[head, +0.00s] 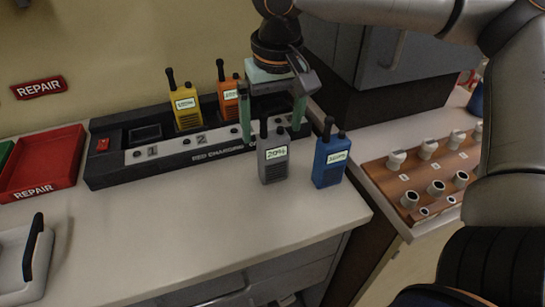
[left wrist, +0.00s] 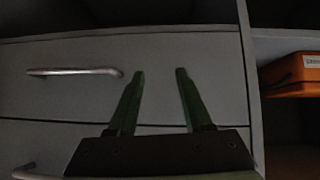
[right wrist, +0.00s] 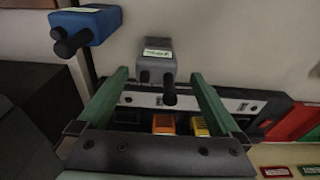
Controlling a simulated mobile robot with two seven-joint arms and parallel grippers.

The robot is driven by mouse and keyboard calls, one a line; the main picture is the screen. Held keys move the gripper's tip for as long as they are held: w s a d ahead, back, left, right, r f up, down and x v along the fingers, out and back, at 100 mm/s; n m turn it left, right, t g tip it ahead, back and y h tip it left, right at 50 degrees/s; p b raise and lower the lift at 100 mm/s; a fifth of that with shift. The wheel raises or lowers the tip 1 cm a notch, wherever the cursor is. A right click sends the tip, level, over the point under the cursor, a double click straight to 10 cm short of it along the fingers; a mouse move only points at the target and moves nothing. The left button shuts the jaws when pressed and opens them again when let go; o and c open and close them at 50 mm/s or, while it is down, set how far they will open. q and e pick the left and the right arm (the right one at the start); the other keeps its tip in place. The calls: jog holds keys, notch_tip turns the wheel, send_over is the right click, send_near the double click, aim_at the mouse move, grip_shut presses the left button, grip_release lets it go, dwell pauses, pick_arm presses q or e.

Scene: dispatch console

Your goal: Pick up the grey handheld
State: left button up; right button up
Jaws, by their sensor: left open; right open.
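The grey handheld (head: 273,159) stands upright on the counter in front of the charger, with a white label and a short black antenna. It also shows in the right wrist view (right wrist: 156,66), just beyond and between the fingertips. My right gripper (head: 272,134) is open, pointing down behind the handheld and above the charger's right end; its fingers do not close on anything. My left gripper (left wrist: 160,72) is open and empty, facing a grey drawer front in the left wrist view. It does not show in the head view.
A blue handheld (head: 330,162) stands close to the grey one's right. A yellow handheld (head: 185,108) and an orange one (head: 229,100) sit in the black charger (head: 110,165). A red tray (head: 70,146) is at left; a wooden knob rack (head: 400,185) at right.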

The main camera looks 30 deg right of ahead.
aim_at(274, 135)
jog(key=f, duration=0.2)
jog(key=f+b, duration=0.1)
jog(key=f, duration=0.1)
jog(key=shift+w+d, duration=0.3)
jog(key=shift+d, duration=0.05)
jog(key=shift+w+f, duration=0.1)
jog(key=shift+f, duration=0.5)
jog(key=shift+c, duration=0.4)
grip_shut()
jog(key=shift+r, duration=0.1)
